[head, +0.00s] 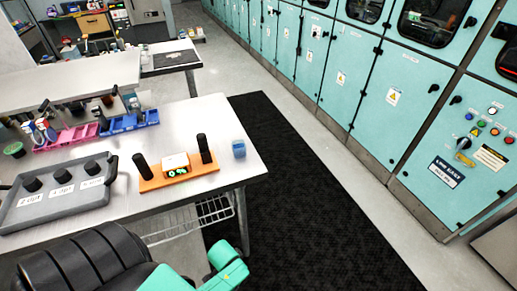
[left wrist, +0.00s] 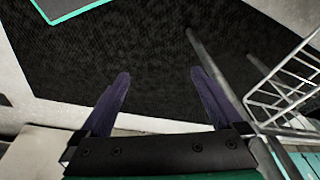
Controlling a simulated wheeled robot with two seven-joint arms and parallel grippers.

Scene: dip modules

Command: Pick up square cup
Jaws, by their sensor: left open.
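A small blue square cup (head: 239,149) stands near the right end of the white table in the head view, right of the orange board. My left gripper (left wrist: 160,73) shows in the left wrist view, open, with two dark purple fingers spread apart and nothing between them. It points at the black floor mat, with a table leg and wire rack to its right. The cup is not visible in the left wrist view. In the head view my arm links cover the lower left, and the fingers cannot be made out. My right gripper is not in view.
An orange board (head: 206,180) with two black posts and a small display is beside the cup. A grey tray (head: 60,215) with black knobs, pink (head: 72,138) and blue bins (head: 130,123) share the table (head: 205,112). A wire rack (left wrist: 285,90) hangs below.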

